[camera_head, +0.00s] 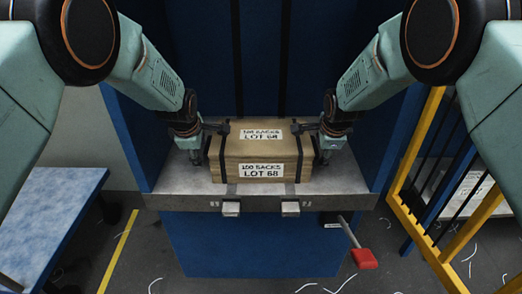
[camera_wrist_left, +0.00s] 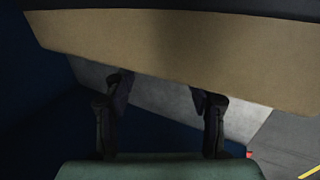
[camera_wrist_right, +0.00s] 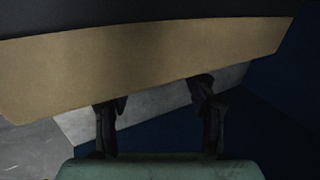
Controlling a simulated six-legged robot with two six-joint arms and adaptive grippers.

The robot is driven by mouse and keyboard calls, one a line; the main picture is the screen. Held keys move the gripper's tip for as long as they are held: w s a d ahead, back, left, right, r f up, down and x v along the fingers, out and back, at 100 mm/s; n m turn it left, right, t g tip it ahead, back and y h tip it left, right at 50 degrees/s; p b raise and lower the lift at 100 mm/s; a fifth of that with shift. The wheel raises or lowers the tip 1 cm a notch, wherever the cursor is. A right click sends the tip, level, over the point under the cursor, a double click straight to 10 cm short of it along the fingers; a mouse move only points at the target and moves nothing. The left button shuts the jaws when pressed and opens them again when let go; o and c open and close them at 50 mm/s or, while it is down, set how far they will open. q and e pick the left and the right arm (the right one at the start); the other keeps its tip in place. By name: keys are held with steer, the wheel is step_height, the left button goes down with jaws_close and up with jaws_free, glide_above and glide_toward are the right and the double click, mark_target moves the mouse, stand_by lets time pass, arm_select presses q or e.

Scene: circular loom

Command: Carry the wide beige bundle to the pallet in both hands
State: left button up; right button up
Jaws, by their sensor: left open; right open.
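The wide beige bundle (camera_head: 262,153) sits on a grey metal shelf (camera_head: 190,184) in the head view. It has dark straps near both ends and white labels reading "100 SACKS LOT 68". My left gripper (camera_head: 211,142) is at the bundle's left end, and my right gripper (camera_head: 315,142) is at its right end. Both are open. In the left wrist view the bundle's side (camera_wrist_left: 180,50) spans the top, beyond the open fingers (camera_wrist_left: 160,95). The right wrist view shows the bundle (camera_wrist_right: 150,60) beyond the open fingers (camera_wrist_right: 158,98) likewise. Whether the fingers touch it I cannot tell. No pallet is recognisable.
Blue panels (camera_head: 165,110) flank the shelf on both sides. A yellow-framed barrier (camera_head: 415,150) stands at the right, and a blue-topped table (camera_head: 50,215) at the left. A red-handled lever (camera_head: 362,258) sticks out below the shelf. White scraps lie on the floor.

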arm_select(q)
steer(key=shift+s+d+r, duration=0.15)
steer(key=shift+d+r, duration=0.05)
steer(key=shift+d, duration=0.05)
arm_select(e)
steer(key=shift+s+a+r, duration=0.15)
arm_select(q)
steer(key=shift+f, duration=0.15)
